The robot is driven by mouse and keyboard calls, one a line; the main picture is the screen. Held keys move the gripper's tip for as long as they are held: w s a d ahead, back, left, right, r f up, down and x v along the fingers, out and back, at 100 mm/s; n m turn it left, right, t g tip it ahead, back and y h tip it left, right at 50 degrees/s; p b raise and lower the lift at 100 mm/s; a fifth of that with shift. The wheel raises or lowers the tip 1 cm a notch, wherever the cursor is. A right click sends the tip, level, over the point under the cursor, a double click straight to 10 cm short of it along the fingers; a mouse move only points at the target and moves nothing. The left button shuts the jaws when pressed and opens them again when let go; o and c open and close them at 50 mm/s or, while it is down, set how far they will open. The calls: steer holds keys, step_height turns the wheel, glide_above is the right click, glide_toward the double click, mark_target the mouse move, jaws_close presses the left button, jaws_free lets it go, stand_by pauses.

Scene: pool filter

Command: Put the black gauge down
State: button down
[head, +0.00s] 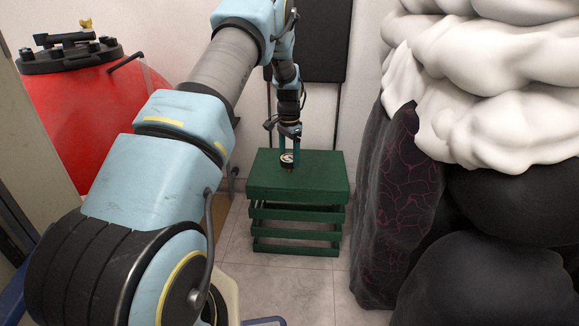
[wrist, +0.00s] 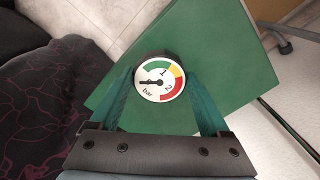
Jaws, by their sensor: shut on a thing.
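The black gauge (wrist: 159,80) has a round white dial with green, yellow and red bands, and its face is turned to the wrist camera. My gripper (wrist: 160,92) is shut on it, with one teal finger on each side. In the head view the gauge (head: 287,158) is at my gripper (head: 288,150), low over the top of the green slatted crate (head: 315,180). The crate's flat green top (wrist: 215,45) fills much of the wrist view behind the gauge. I cannot tell whether the gauge touches the crate top.
A red tank (head: 85,110) with a black lid stands at the left. A large heap of black and white bags (head: 490,180) stands close on the crate's right. A black panel (head: 315,40) is on the wall behind. The crate top around the gauge is bare.

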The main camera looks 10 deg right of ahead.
mark_target(289, 158)
steer(key=shift+f+b, duration=0.3)
steer(key=shift+f, duration=1.2)
steer(key=shift+f, duration=0.2)
jaws_free()
steer(key=shift+r, duration=0.1)
step_height(289, 158, up, 12)
steer(key=p, duration=0.3)
steer(key=shift+a+r, duration=0.1)
steer(key=s+a+r+n, duration=0.3)
steer(key=s+a, duration=0.4)
steer(key=s, duration=0.3)
steer(key=s+a+r+n+t, duration=0.1)
steer(key=s+a+r+n, duration=0.1)
steer(key=s+a+n, duration=0.2)
steer(key=s+a+r+n, duration=0.3)
steer(key=s+a, duration=0.7)
steer(key=s, duration=0.5)
steer(key=shift+s+r+n+t, duration=0.3)
steer(key=shift+s+r+n, duration=0.05)
steer(key=shift+n, duration=0.45)
